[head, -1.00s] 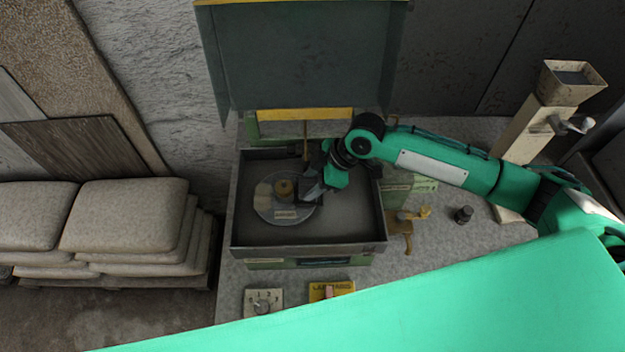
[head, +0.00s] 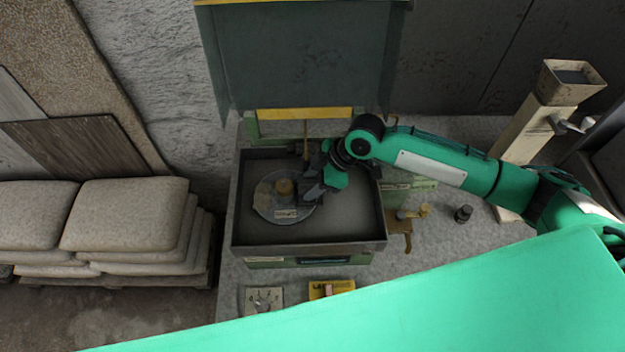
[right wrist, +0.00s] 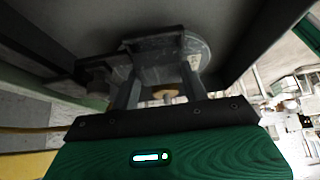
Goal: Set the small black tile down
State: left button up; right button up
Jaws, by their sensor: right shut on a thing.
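My right gripper (head: 308,196) reaches into the dark tray from the right and is over the right side of the round grey disc (head: 283,216). The small black tile (right wrist: 152,38) shows in the right wrist view as a dark piece between my fingertips. My gripper is shut on it. In the head view the tile is hard to tell from the dark fingers. I cannot tell whether the tile touches the disc. My left gripper is not in view.
The disc has a brass knob (head: 285,188) at its centre and a small label. The dark tray (head: 345,239) has raised walls, and a raised lid (head: 305,60) stands behind. A brass lever (head: 408,222) is at its right. Sacks (head: 125,215) lie at left.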

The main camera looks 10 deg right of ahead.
jog(key=shift+f, duration=0.6)
jog(key=o, duration=1.1)
jog(key=shift+r+p, duration=1.7)
jog(key=shift+r, duration=0.3)
